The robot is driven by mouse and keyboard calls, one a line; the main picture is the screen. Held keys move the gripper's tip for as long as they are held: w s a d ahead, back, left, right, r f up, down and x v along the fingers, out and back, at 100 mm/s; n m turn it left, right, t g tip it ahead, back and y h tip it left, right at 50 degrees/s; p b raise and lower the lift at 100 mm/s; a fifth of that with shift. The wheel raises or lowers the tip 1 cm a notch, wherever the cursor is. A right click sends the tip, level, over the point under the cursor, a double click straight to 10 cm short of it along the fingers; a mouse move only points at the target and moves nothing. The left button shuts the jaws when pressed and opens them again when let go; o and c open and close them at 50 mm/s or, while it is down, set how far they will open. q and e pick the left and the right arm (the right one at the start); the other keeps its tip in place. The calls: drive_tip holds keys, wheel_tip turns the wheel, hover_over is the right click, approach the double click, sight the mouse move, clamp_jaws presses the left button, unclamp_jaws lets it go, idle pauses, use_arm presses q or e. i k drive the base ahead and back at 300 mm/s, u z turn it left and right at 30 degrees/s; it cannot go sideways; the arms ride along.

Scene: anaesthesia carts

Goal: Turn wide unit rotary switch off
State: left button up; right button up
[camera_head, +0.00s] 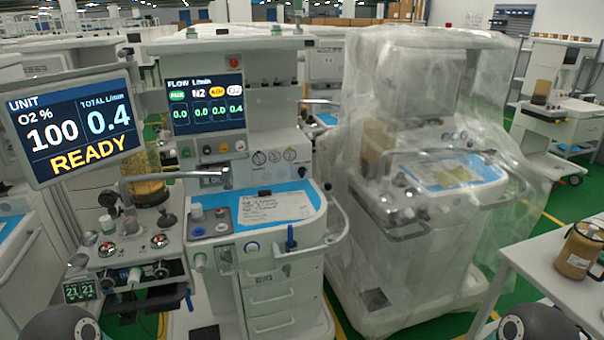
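The anaesthesia unit (280,230) in front, left of centre, is uncovered and lit. Its tilted left screen (72,127) reads "UNIT O2 % 100, TOTAL L/min 0.4, READY". Its flow screen (205,103) shows 0.0, 0.0, 0.0 and 0.4. Several knobs sit on its lower left panel (130,258), including a round knob with red (106,248) and a similar one beside it (159,240). I cannot tell which control is the rotary switch or how it is set. Neither gripper is in view; only dark rounded parts of my arms show at the bottom edge.
A second unit (415,150) under clear plastic stands close on the right. A white table (560,275) with a brown jar (577,250) is at the lower right. Other carts stand behind and at left. Green floor shows between the wrapped unit and the table.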

sight(302, 171)
drive_tip(key=u, duration=0.05)
drive_tip(key=i, duration=0.9)
drive_tip(key=z, duration=0.1)
